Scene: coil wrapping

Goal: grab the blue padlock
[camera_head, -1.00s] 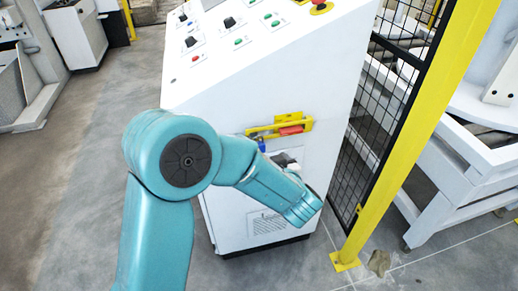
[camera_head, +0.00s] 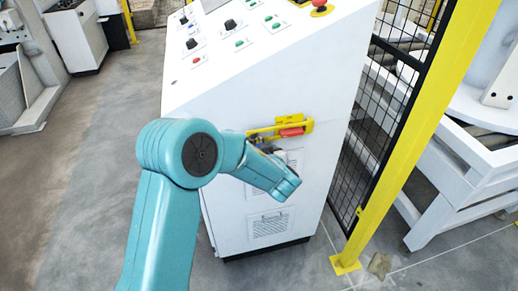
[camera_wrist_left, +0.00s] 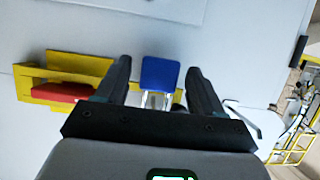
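The blue padlock (camera_wrist_left: 160,73) shows in the left wrist view, with its pale metal shackle below it in the picture. My left gripper (camera_wrist_left: 159,65) is open, with one dark finger on each side of the padlock and a visible gap to each. I cannot tell how deep the padlock sits between the fingers. In the head view my left wrist and arm hide the padlock. My right gripper is in neither view.
The white control cabinet (camera_head: 235,105) fills the middle. A yellow bracket (camera_head: 293,121) with a red handle (camera_head: 291,132) is on its face, close to my left gripper. A yellow post (camera_head: 415,140) and black mesh fence stand to the right.

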